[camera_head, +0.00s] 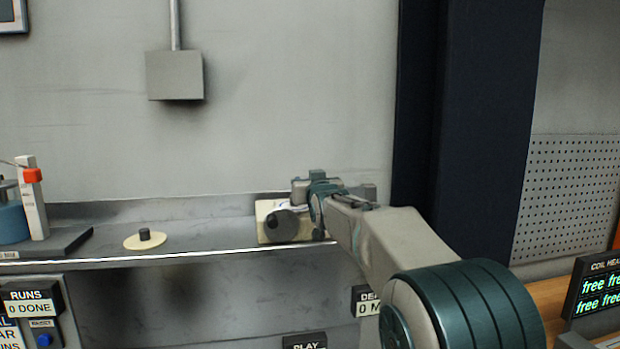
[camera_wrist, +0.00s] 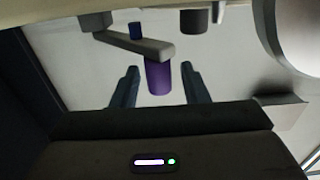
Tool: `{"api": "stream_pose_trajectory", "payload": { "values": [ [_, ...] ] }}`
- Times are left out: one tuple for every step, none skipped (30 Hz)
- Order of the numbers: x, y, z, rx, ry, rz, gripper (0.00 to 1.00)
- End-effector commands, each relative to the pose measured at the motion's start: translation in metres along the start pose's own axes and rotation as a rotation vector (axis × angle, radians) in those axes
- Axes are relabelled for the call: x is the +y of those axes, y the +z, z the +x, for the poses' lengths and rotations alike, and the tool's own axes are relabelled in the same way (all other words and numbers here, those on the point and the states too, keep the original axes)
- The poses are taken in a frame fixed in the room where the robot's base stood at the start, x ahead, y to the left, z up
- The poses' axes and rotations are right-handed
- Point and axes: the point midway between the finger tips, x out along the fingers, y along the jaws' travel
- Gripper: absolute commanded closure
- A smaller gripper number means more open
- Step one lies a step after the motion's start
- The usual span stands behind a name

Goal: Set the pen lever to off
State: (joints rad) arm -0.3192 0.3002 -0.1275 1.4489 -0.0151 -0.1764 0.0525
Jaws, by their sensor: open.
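In the wrist view a grey bar (camera_wrist: 140,42) lies across the picture with a dark blue peg (camera_wrist: 136,30) on it. A purple cylinder (camera_wrist: 158,76) stands at its right end. This looks like the pen lever, but no on or off marking is readable. My gripper (camera_wrist: 160,68) is open, with one dark finger on each side of the purple cylinder and a visible gap on both sides. In the head view my wrist is over a cream box (camera_head: 266,232) on the shelf and hides much of it; the lever cannot be made out there.
A dark round knob (camera_head: 282,224) is at the cream box's front. On the shelf (camera_head: 195,233) stand a cream disc (camera_head: 133,242) with a black knob and, far left, a blue drum (camera_head: 12,222) beside a white post (camera_head: 35,200) with an orange clip. The wall rises close behind.

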Motion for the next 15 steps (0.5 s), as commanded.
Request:
{"api": "stream_pose_trajectory", "payload": {
  "values": [
    [0.0002,-0.0002,0.0018,0.000,0.000,0.000,0.59],
    [0.0003,0.0001,0.0024,-0.001,0.000,0.000,0.59],
    [0.0003,0.0005,0.0029,-0.001,0.000,0.000,0.59],
    [0.0003,0.0006,0.0031,-0.001,0.000,0.000,0.59],
    [0.0003,0.0007,0.0032,-0.001,0.000,0.000,0.59],
    [0.0003,0.0008,0.0031,-0.001,0.000,0.000,0.59],
    [0.0002,0.0009,0.0031,0.000,0.000,0.000,0.59],
    [0.0002,0.0009,0.0030,0.000,0.000,0.000,0.59],
    [0.0002,0.0008,0.0030,0.000,0.000,0.000,0.59],
    [0.0002,0.0008,0.0029,0.000,0.000,0.000,0.59],
    [0.0002,0.0008,0.0029,0.000,0.000,0.000,0.68],
    [0.0002,0.0007,0.0029,0.000,0.000,0.000,0.79],
    [0.0001,0.0007,0.0028,0.000,0.000,0.000,0.87],
    [0.0001,0.0007,0.0028,0.000,0.000,0.000,0.95],
    [0.0001,0.0007,0.0028,0.000,0.000,0.000,1.00]
  ]
}}
